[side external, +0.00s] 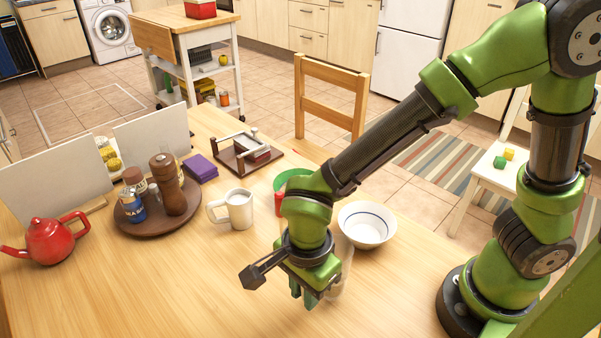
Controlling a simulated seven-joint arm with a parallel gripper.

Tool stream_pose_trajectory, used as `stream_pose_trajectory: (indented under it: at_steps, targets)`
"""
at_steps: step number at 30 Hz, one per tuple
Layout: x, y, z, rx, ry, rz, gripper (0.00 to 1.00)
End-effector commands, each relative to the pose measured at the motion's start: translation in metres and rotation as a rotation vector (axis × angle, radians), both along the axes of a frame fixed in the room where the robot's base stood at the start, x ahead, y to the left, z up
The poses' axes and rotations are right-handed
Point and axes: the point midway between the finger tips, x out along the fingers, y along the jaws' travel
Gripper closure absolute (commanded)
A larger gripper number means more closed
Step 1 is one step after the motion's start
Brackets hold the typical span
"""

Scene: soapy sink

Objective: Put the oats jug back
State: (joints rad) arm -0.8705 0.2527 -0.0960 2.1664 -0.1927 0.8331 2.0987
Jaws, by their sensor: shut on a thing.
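My gripper (307,297) is low over the front middle of the wooden table, fingers pointing down. It is shut on a pale, see-through vessel, which looks like the oats jug (345,272). Only a strip of the jug shows, at the right of the fingers; the gripper hides most of it. Its contents cannot be made out. I cannot tell whether the jug touches the table.
A white bowl (366,224) stands close behind my gripper, with a white mug (239,209) to the left. A round brown tray (149,207) holds a mill and jars. A red teapot (47,239) is far left. The front left table (150,295) is clear.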

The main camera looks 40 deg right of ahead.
Motion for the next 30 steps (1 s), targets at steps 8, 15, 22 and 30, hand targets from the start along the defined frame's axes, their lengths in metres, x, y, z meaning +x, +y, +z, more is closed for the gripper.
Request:
stream_pose_trajectory:
  at_steps: [8,15,22,30]
  targets:
    - [0.0,0.0,-0.022,0.0,0.0,-0.001,1.0]
    - [0.0,0.0,-0.023,0.0,0.0,-0.001,1.0]
    - [0.0,0.0,-0.025,0.0,0.0,-0.001,0.54]
    - [0.0,0.0,-0.024,0.0,0.0,-0.001,0.54]
